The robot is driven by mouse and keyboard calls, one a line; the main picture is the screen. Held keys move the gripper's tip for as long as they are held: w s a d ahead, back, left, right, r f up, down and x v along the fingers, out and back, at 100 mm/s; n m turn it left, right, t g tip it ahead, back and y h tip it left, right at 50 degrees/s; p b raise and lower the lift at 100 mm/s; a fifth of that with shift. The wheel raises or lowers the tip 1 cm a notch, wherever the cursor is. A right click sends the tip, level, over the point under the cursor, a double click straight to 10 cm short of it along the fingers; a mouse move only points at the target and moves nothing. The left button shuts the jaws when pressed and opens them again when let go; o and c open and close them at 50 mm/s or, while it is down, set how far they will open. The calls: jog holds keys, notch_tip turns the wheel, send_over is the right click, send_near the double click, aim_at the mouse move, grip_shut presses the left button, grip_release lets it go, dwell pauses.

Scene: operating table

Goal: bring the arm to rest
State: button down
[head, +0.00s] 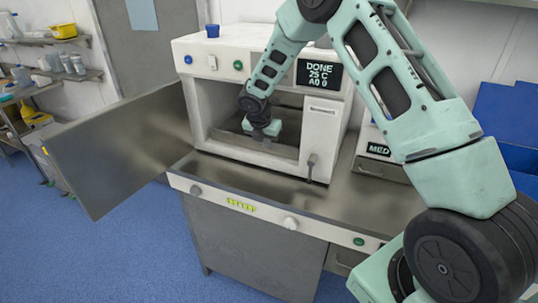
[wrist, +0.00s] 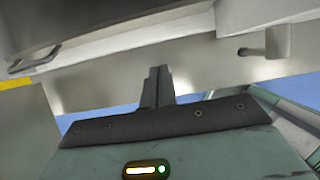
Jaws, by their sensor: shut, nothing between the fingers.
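My arm reaches from the right over the white machine (head: 320,128). My gripper (head: 263,137) is at the machine's open front and points downward. It looks empty, though I cannot tell how far inside the opening it is. In the wrist view my gripper (wrist: 157,85) shows its two dark fingers together with nothing between them. Grey metal surfaces and blue floor lie beyond the fingertips.
The machine's large metal door (head: 120,150) stands wide open to the left. A display (head: 319,75) reads DONE 25 C. A metal counter (head: 250,183) lies below the opening, and blue floor (head: 120,250) is clear at the left front.

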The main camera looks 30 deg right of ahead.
jog(key=shift+v, duration=1.65)
